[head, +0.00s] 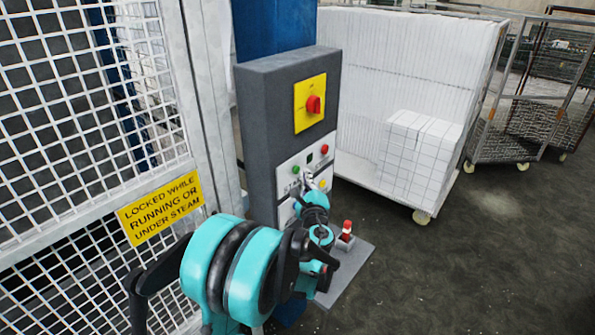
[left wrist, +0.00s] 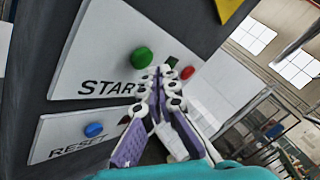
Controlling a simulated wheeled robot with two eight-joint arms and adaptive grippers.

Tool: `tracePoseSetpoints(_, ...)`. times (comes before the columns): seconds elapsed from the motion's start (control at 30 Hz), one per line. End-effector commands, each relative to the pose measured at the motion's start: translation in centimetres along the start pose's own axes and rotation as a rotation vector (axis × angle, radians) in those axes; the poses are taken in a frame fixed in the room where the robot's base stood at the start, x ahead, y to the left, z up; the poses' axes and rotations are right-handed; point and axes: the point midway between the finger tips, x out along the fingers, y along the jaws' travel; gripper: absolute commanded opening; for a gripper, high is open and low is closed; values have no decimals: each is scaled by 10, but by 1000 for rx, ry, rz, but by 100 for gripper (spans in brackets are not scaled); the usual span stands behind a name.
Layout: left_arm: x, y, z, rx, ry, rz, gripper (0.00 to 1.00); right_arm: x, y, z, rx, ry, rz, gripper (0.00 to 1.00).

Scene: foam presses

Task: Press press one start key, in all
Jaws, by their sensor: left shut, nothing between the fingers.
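The grey control box (head: 262,110) stands in the middle of the head view. Its white start panel carries a green start key (head: 295,170), a small dark green square and a red button (head: 324,149). In the left wrist view the green start key (left wrist: 142,59) sits above the word START. My left gripper (left wrist: 160,75) is shut and empty, its tips just right of and below the green key in that view. In the head view the left gripper (head: 308,180) is at the panel, partly hidden by my arm. I cannot tell whether it touches the panel. My right gripper is not in view.
A yellow plate with a red rotary switch (head: 314,104) is above the panel. A blue reset button (left wrist: 93,130) is below it. A mesh guard (head: 80,120) with a yellow sign (head: 160,208) stands left. A cart of white foam (head: 385,90) stands right, with open floor before it.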

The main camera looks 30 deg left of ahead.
Motion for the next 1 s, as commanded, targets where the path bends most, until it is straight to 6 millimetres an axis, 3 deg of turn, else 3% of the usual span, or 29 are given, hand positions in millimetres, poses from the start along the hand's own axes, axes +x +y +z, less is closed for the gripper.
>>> tracePoseSetpoints(1.0, 6, 5, 4, 0, -1, 0, 0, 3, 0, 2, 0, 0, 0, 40)
